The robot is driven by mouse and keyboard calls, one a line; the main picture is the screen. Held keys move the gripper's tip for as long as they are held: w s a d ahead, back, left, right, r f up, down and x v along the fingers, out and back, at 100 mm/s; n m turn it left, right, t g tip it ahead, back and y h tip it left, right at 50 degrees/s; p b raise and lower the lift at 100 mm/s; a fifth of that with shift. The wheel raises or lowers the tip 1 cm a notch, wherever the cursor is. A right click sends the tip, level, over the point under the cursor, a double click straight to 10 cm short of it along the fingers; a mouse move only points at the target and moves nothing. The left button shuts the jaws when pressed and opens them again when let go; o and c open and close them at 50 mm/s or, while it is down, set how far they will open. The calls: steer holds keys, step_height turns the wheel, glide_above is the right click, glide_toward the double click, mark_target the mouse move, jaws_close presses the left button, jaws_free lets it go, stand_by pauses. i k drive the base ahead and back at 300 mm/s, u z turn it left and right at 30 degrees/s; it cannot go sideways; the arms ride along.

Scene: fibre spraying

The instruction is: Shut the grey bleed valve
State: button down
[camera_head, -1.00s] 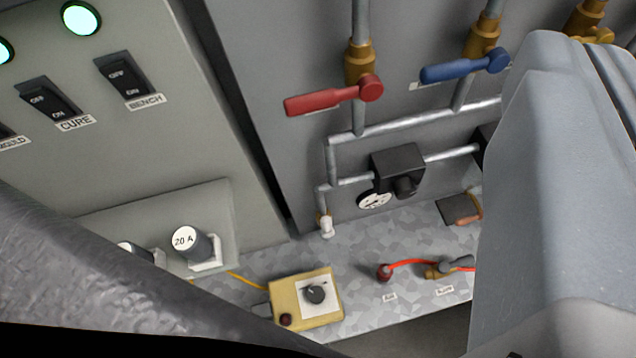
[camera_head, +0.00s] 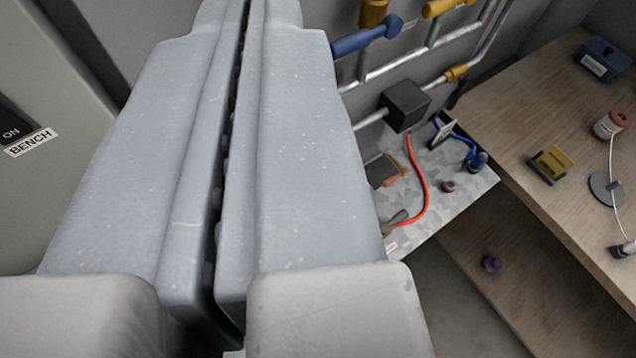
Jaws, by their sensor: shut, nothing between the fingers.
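The small grey handle (camera_head: 398,217), which looks like the bleed valve, sits with a brass body on the speckled grey shelf (camera_head: 455,195). It is low and just right of my gripper, at the end of a red hose (camera_head: 424,185). Part of the valve is hidden behind my right finger, and I cannot tell its handle's position. My gripper (camera_head: 248,12) fills the left and middle of the view, fingers pressed together and empty. It appears apart from the valve.
A blue valve handle (camera_head: 368,38) and a yellow one (camera_head: 445,8) are on pipes above. A black box (camera_head: 405,105) sits on the pipe. A wooden bench (camera_head: 510,110) at right holds a blue box (camera_head: 605,58), a red spool (camera_head: 610,124) and a yellow block (camera_head: 550,165).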

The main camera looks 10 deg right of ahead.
mark_target(403, 213)
steer(key=k, duration=0.95)
steer(key=z, duration=0.05)
